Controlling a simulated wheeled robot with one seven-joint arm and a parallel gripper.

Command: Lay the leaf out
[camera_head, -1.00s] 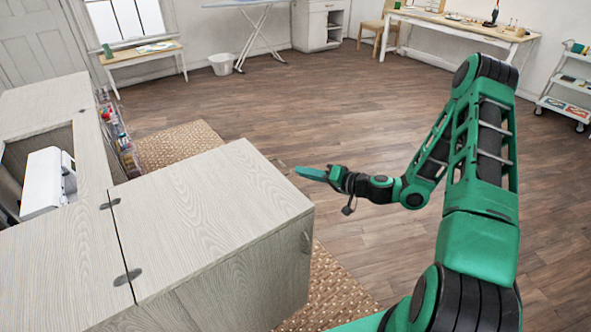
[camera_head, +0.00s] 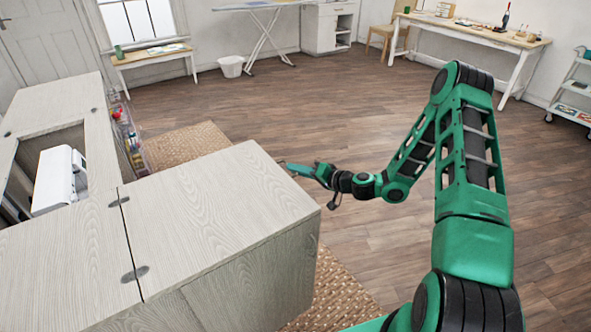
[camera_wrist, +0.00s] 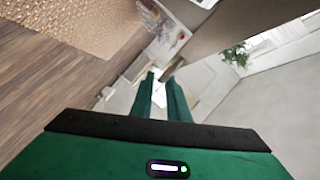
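The sewing cabinet (camera_head: 60,235) is pale grey wood, with a white sewing machine (camera_head: 58,178) in its well. Right of a seam with two dark hinges, a pale wood panel (camera_head: 215,205) lies flat and level with the cabinet top. I cannot tell for certain whether this is the leaf. My gripper (camera_head: 285,165) is at the panel's far right edge. In the wrist view its green fingers (camera_wrist: 162,78) stand a little apart. A brownish board edge (camera_wrist: 215,30) runs down to the fingertips; contact is unclear.
A woven rug (camera_head: 185,145) lies under and behind the cabinet. A rack of colourful supplies (camera_head: 127,138) is on the cabinet's far side. A worktable (camera_head: 475,32) and trolley (camera_head: 575,85) stand at the back right. The wooden floor between is clear.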

